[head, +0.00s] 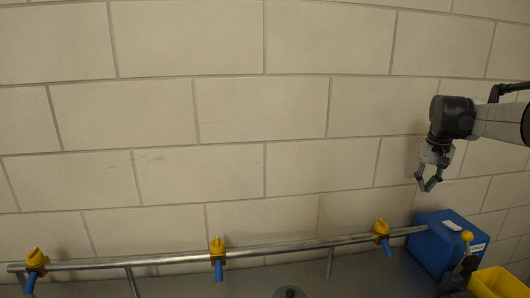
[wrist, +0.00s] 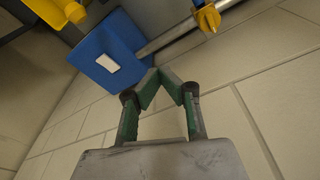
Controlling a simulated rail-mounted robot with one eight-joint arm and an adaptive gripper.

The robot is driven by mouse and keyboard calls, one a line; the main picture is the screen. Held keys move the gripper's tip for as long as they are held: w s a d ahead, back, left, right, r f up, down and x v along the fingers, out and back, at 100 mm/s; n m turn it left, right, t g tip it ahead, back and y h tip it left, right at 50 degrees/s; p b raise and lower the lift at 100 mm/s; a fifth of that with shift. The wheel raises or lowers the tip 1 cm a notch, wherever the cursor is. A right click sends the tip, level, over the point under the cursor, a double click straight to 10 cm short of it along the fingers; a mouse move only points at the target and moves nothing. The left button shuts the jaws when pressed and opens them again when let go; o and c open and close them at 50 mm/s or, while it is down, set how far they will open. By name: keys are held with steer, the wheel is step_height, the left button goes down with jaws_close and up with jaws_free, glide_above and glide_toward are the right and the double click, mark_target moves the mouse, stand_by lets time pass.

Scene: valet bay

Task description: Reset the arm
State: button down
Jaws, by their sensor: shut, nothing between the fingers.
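My gripper (head: 428,184) hangs at the right in the head view, in front of the block wall and above the blue box. In the wrist view my gripper (wrist: 168,76) shows its green fingers angled in with their tips close together. Nothing is between the fingers. My grey arm comes in from the right edge of the head view.
Below stands a blue box (head: 432,243) with a metal rail (head: 300,244) running left from it. Yellow and blue fittings (head: 217,246) sit along the rail. A yellow bin (head: 495,284) is at the lower right. The wall area left of my gripper is clear.

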steer(key=s+a+n+t+b, duration=0.2)
steer(key=s+a+t+b, duration=0.1)
steer(key=s+a, duration=1.45)
steer(key=s+a+f+t+b, duration=0.1)
steer(key=s+a+f, duration=0.5)
steer(key=s, duration=0.2)
steer(key=s+a+f+n+t+b, duration=0.1)
steer(key=s+a+f, duration=0.5)
steer(key=s, duration=0.2)
steer(key=shift+f+y+b, duration=0.25)
steer(key=shift+y+b, duration=0.05)
steer(key=shift+y, duration=0.1)
